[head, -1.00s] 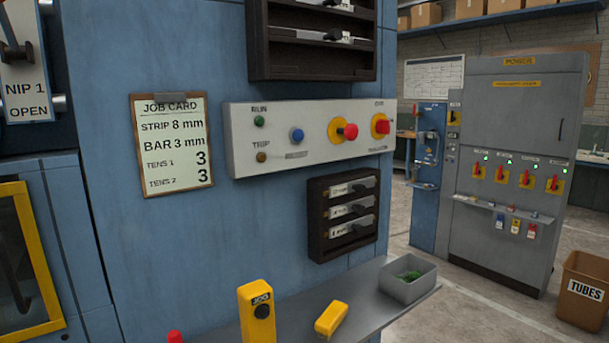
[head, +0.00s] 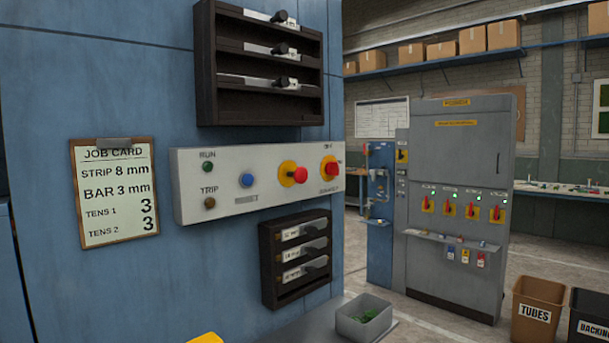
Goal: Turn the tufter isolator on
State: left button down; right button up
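A grey control panel (head: 258,180) on the blue machine carries green RUN, brown TRIP and blue buttons, a red button on a yellow plate (head: 293,174), and a red rotary switch on a yellow plate (head: 330,169) at its right end. The labels by the rotary switch are too small to read surely. A grey power cabinet (head: 455,160) stands further back at right. It has a row of several red-handled switches on yellow plates (head: 449,208), with green lamps lit above. Their handles look roughly upright and their labels are unreadable. Neither gripper is in view.
A shelf with small coloured tags (head: 458,241) juts from the cabinet below the switches. A grey tray with green bits (head: 363,316) sits on the machine's ledge. A TUBES bin (head: 537,312) and a dark bin (head: 592,317) stand at right. Floor shows between machine and cabinet.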

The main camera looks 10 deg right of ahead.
aim_at(331, 169)
jog(key=l+u, duration=0.2)
jog(key=u, duration=0.25)
jog(key=i+l+u, duration=0.1)
jog(key=l+u, duration=0.15)
jog(key=u, duration=0.15)
jog(key=l+u, duration=0.2)
jog(key=l, duration=0.4)
jog(key=l+u, duration=0.2)
jog(key=l, duration=0.4)
jog(key=k+l+u, duration=0.2)
jog(key=l, duration=0.4)
jog(key=l+u, duration=0.2)
jog(key=l, duration=0.4)
